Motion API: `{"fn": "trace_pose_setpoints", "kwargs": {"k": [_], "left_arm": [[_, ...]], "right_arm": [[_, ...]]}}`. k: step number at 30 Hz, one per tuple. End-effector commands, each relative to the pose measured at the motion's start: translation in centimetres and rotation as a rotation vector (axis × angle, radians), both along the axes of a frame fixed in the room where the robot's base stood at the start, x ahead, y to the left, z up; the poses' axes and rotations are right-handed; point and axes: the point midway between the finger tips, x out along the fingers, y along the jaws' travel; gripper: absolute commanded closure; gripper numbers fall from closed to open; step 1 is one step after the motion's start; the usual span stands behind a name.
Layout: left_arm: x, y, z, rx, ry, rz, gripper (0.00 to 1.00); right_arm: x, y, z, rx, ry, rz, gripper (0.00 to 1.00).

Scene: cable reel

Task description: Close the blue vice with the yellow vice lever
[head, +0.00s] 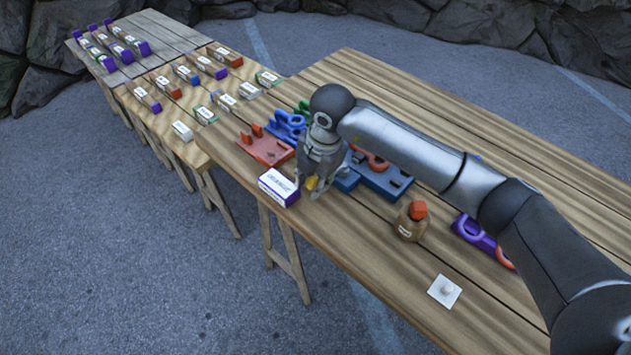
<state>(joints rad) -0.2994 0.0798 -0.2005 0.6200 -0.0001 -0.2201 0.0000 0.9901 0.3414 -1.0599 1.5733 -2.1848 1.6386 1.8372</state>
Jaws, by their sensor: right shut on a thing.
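My right gripper (314,189) comes in from the right and points down near the front edge of the wooden table. It is shut on the yellow vice lever (311,183), of which only a small yellow patch shows between the fingers. A blue body (347,181), which looks like the blue vice, sits right beside the gripper and is partly hidden by it and the arm. How far its jaws are open cannot be told. My left gripper is not in view.
A white and purple labelled box (279,187) stands close left of the gripper. A red fixture (265,148) and blue parts (286,127) lie behind it. The near right tabletop is mostly clear.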

Motion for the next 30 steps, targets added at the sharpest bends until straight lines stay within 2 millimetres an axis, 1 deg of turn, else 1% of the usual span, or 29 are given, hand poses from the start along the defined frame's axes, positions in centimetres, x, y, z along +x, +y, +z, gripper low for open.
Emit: {"fn": "trace_pose_setpoints", "kwargs": {"k": [11,12,16,23,26,29,30], "left_arm": [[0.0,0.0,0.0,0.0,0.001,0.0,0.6],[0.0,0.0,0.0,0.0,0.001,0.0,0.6],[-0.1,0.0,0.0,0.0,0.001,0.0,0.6],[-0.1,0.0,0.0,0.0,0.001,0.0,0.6],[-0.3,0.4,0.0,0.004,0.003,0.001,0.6],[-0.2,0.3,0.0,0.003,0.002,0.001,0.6],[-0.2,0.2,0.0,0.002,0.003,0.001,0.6]], "right_arm": [[0.1,0.2,0.2,0.005,-0.005,-0.004,1.0],[0.1,0.2,0.2,0.005,-0.005,-0.004,0.66],[0.1,0.1,0.2,0.004,-0.005,-0.004,0.49],[0.1,0.1,0.1,0.002,-0.002,-0.004,0.49],[0.1,0.0,0.2,0.002,-0.002,-0.004,0.49],[0.0,-0.1,1.0,0.002,-0.005,-0.003,0.49],[0.0,-0.1,1.6,0.003,-0.007,-0.004,0.49]]}}
